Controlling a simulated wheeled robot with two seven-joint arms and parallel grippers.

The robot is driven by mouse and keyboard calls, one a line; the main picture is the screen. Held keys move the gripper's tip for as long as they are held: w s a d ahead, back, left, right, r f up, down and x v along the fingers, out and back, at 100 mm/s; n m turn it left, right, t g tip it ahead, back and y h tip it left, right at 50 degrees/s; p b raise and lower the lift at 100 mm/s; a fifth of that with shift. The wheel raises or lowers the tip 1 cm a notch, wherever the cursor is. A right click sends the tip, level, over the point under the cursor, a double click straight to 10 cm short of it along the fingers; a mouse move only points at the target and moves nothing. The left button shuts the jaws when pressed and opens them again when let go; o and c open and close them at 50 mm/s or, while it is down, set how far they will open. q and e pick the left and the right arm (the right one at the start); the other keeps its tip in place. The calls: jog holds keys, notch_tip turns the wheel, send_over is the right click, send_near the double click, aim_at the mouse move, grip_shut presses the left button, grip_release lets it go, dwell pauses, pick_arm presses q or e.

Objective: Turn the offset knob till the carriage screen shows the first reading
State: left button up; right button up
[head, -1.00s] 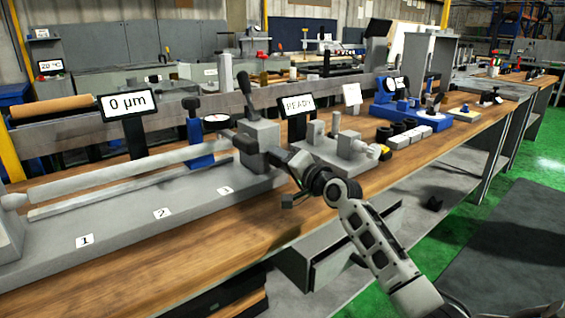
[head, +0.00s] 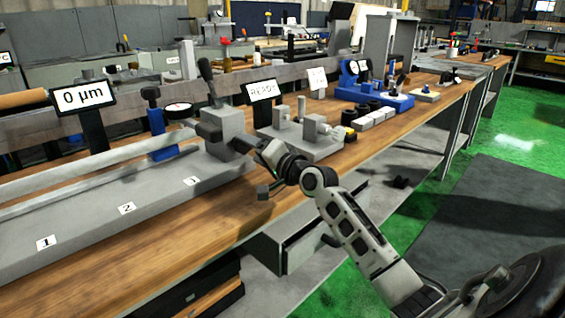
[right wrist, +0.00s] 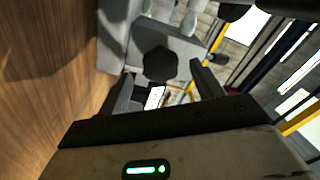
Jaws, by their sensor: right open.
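In the right wrist view a dark, many-sided knob (right wrist: 160,65) stands on a grey block, just ahead of my right gripper (right wrist: 165,88). The gripper's fingers are open, one toward each side of the knob, and do not visibly grip it. In the head view my right gripper (head: 257,150) is beside the grey end block (head: 233,126) of the long fixture; the fingertips are small there and contact is unclear. A screen (head: 83,97) on a dark post reads "0 µm". Another screen (head: 262,91) reads "READY". My left gripper is not in view.
The long grey bed (head: 90,225) carries labels 1, 2 and 3. A dial gauge (head: 179,110) on a blue stand is behind the bar. Small grey fixtures (head: 310,125) stand to the right. The bench front (head: 180,235) is bare wood.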

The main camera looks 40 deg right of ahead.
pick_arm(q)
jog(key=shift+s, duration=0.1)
pick_arm(e)
jog(key=s+d, duration=0.1)
jog(key=s, duration=1.2)
jog(key=shift+s, duration=0.2)
jog(key=s+a+f+n+g+y+p, duration=0.1)
jog(key=s+a+f+n+g+p, duration=0.4)
jog(key=a+f, duration=0.8)
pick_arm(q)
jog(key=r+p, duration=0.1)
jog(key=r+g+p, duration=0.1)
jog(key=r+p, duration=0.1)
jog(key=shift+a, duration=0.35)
pick_arm(e)
jog(key=s+a+f+n+g, duration=0.1)
jog(key=s+a+f+n, duration=0.1)
jog(key=s+a+n, duration=0.2)
jog(key=s+a+f+n+g+y, duration=0.1)
jog(key=s+a+f+n, duration=0.2)
jog(key=s+a, duration=0.4)
jog(key=a+n, duration=0.1)
jog(key=a, duration=0.1)
jog(key=shift+s+a, duration=0.15)
jog(key=shift+a, duration=0.25)
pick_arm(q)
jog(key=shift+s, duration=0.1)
